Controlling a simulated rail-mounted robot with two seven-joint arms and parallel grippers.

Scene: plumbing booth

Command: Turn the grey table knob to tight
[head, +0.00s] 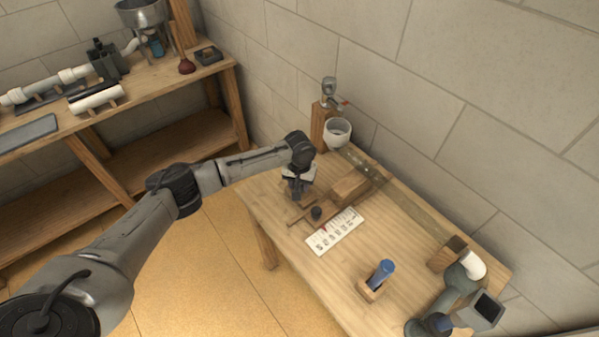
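My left gripper (297,190) points down over the left part of the wooden table (405,263). Its fingers are small and dark here, and I cannot tell whether they are apart or closed. A small dark grey knob (316,212) stands on a thin wooden strip, just right of and nearer than the gripper. The gripper appears apart from this knob. A white card (334,231) with printed marks lies beside the knob; its marks are too small to read. What is directly under the gripper is partly hidden.
A wooden block (351,186) and a long clear tube lie behind the knob. A white cup (338,132) stands at the back. A blue-handled item (382,271) sits in a wooden holder. The table's front middle is clear.

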